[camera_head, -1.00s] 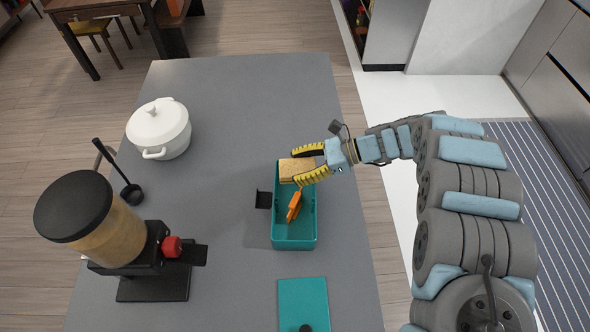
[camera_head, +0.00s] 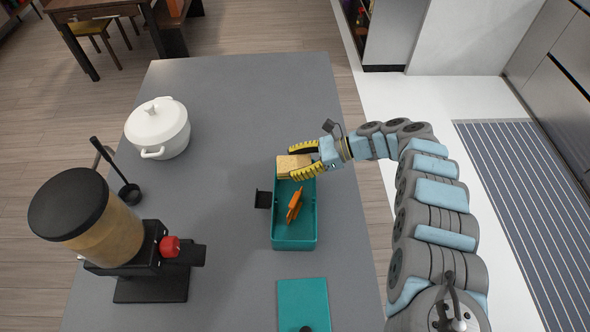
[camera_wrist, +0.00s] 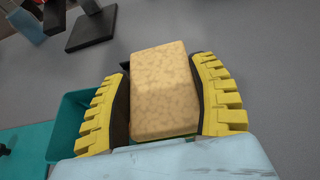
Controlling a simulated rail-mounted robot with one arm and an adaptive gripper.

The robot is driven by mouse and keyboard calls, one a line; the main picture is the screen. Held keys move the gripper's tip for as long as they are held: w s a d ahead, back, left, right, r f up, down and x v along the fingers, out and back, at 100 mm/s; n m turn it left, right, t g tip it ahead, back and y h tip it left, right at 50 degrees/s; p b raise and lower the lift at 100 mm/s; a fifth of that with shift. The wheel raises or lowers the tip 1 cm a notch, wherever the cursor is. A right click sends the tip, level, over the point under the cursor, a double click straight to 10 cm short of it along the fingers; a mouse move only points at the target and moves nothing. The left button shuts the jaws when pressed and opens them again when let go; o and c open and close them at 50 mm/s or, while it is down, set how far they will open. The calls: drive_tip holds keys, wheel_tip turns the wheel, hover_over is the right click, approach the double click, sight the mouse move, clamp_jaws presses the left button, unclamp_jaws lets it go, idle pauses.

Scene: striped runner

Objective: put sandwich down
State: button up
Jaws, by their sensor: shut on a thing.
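The sandwich (camera_head: 291,166) is a tan, bread-coloured block. My gripper (camera_head: 301,159) is shut on it, with one yellow finger on each side. In the wrist view the sandwich (camera_wrist: 162,92) fills the space between the fingers of my gripper (camera_wrist: 166,98). In the head view it is at the far end of the teal lunch box (camera_head: 294,241), over or at that end; I cannot tell whether it touches the box. Orange carrot sticks (camera_head: 295,205) lie inside the box. The box's teal wall also shows in the wrist view (camera_wrist: 68,125).
A teal lid (camera_head: 303,300) lies flat in front of the box. A dispenser with a black top (camera_head: 68,204), a black ladle (camera_head: 130,194) and a white pot (camera_head: 157,128) stand to the left. The grey counter (camera_head: 240,95) is clear at the back.

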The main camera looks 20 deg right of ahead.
drive_tip(key=shift+f, duration=0.1)
drive_tip(key=shift+w+f, duration=0.2)
drive_tip(key=shift+f, duration=0.25)
drive_tip(key=shift+d+f+b, duration=0.1)
drive_tip(key=shift+f+b, duration=0.7)
drive_tip(key=shift+f, duration=0.55)
drive_tip(key=shift+f+b, duration=0.4)
drive_tip(key=shift+f, duration=0.15)
drive_tip(key=shift+f, duration=0.1)
drive_tip(key=o, duration=1.2)
drive_tip(key=shift+o, duration=0.2)
drive_tip(key=shift+r, duration=0.2)
